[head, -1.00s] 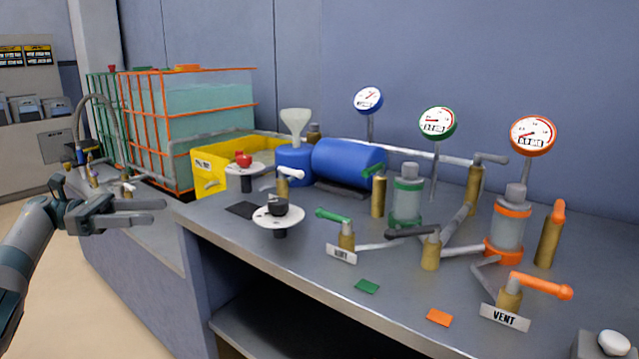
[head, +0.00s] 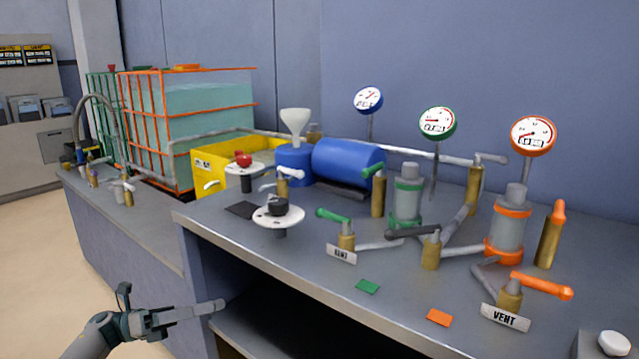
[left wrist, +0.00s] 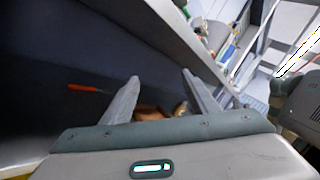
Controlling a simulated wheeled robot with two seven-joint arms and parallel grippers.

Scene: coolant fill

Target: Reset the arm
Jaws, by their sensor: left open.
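My left gripper (head: 208,310) is low at the left in the head view, in front of the bench front and below the bench top. It touches nothing that I can see. In the left wrist view its two fingers (left wrist: 160,90) stand apart with nothing held between them. Brownish shapes show beyond the fingertips, too unclear to name. My right gripper is in neither view.
The metal bench (head: 390,310) carries valves, gauges, a blue tank (head: 348,163), a white funnel (head: 295,125) and a yellow bin (head: 208,170). Its edge and open shelf (head: 262,325) are close to my left gripper. Caged liquid tanks (head: 195,115) stand at the back left.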

